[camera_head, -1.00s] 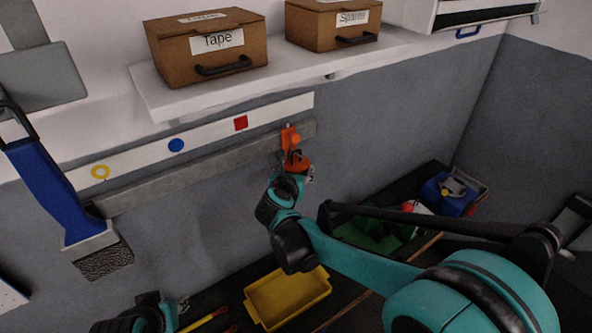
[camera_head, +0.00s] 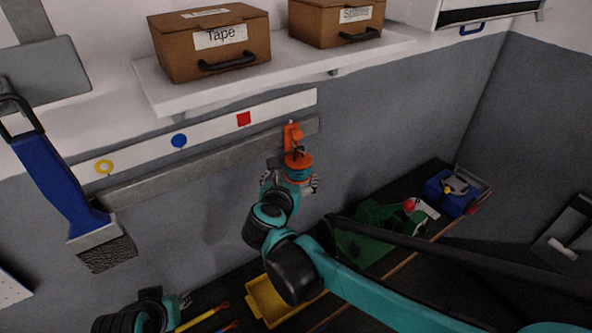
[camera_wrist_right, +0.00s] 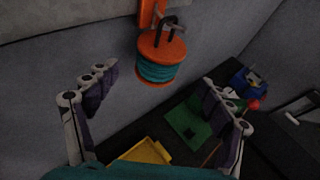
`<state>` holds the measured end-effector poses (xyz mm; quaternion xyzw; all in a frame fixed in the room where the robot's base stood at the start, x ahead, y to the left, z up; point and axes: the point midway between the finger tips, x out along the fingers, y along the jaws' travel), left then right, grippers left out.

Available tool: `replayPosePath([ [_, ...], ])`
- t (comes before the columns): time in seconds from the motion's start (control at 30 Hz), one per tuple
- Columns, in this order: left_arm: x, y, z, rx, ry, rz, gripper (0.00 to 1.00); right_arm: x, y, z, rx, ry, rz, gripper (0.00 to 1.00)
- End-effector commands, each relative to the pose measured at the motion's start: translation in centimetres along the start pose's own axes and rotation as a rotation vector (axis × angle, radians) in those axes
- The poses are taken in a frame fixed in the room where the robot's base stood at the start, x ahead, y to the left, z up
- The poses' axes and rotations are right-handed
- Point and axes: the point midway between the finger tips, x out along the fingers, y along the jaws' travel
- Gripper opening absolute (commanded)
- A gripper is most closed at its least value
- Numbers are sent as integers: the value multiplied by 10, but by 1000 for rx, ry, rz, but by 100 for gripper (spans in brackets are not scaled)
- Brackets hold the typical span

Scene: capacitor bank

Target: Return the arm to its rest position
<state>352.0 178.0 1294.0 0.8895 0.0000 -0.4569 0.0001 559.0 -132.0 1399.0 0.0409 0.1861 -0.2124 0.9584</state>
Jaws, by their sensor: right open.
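My right gripper (camera_head: 290,186) is open and empty in front of the wall rail, just below and near an orange spool wound with teal cord (camera_head: 299,166). The spool hangs by a dark loop from an orange hook (camera_head: 293,135) on the rail. In the right wrist view the spool (camera_wrist_right: 161,58) hangs beyond the spread fingers (camera_wrist_right: 158,100), with clear space between it and them. My left gripper (camera_head: 184,300) shows at the bottom left, over the bench, small and partly cut off; its finger opening is unclear.
A shelf (camera_head: 180,98) with boxes marked Tape (camera_head: 212,45) and Spares (camera_head: 335,22) juts out above. A blue-handled brush (camera_head: 60,190) hangs at left. A yellow tray (camera_head: 262,300), a green item (camera_head: 370,240) and a blue bin (camera_head: 447,197) are on the bench below.

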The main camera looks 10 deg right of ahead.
Motion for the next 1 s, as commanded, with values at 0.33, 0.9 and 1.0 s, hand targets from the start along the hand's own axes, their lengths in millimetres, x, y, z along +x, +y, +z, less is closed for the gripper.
replayPosePath([
  [0.33, 0, 0, 0, 0, 0, 0, 31, -32, 0, 0, 0, -1, 0, 81],
  [0.9, 127, 0, 91, 0, 0, 0, 31, -53, 40, -84, -1688, -827, 275, 81],
  [1.0, 148, 0, 106, 0, 0, 0, 31, -48, 29, -161, -2116, -871, 352, 81],
])
